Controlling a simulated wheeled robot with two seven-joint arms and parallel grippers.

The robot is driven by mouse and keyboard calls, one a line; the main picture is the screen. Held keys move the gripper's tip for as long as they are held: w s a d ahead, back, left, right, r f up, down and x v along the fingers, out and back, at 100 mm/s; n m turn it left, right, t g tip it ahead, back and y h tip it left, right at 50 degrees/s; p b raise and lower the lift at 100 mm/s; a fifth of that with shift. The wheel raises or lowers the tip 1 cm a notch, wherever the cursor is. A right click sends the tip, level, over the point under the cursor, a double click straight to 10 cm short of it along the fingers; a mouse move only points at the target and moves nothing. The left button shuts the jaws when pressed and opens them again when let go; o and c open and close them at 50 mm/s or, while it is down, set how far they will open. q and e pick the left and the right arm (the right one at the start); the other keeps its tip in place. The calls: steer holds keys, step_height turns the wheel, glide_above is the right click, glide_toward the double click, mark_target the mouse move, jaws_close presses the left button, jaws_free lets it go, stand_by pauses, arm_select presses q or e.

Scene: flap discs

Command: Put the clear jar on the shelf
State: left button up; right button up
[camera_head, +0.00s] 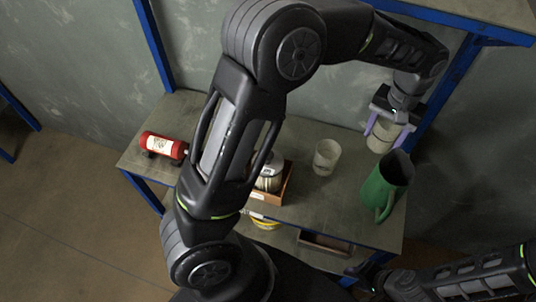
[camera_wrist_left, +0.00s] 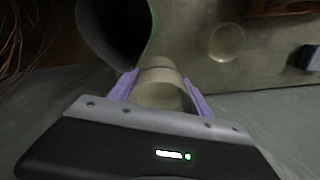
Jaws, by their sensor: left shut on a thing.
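My left gripper (camera_head: 386,133) is shut on a pale, see-through jar (camera_head: 379,144) at the right back of the bench. In the left wrist view the jar (camera_wrist_left: 158,86) sits between the two purple fingers. I cannot tell whether its base touches the bench top. A second pale, clear vessel (camera_head: 327,157) stands apart on the bench, left of the held jar. It also shows in the left wrist view (camera_wrist_left: 227,42). The blue-framed shelf unit has a grey upper shelf (camera_head: 480,10) at the top right. My right gripper (camera_head: 366,272) is low at the right, its fingers unclear.
A green jug (camera_head: 386,184) stands close in front of the held jar. A red bottle (camera_head: 163,146) lies at the bench's left end. A brown box (camera_head: 285,186) holding a pot is partly behind my left arm. A tray (camera_head: 324,244) sits on the lower shelf.

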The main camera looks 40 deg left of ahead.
arm_select(q)
steer(key=s+a+n+b, duration=0.1)
steer(key=s+a, duration=0.3)
steer(key=a, duration=0.5)
steer(key=s+a+f+n+b, duration=0.1)
steer(key=s+a, duration=0.3)
steer(key=a, duration=0.6)
steer(key=s+a+n+b, duration=0.1)
steer(key=s+a, duration=0.3)
steer(key=a, duration=0.6)
steer(key=shift+s+f+n, duration=0.2)
steer(key=shift+f+n, duration=0.2)
steer(key=shift+a, duration=0.1)
steer(key=shift+f, duration=3.15)
steer(key=shift+f, duration=0.1)
steer(key=shift+f, duration=1.75)
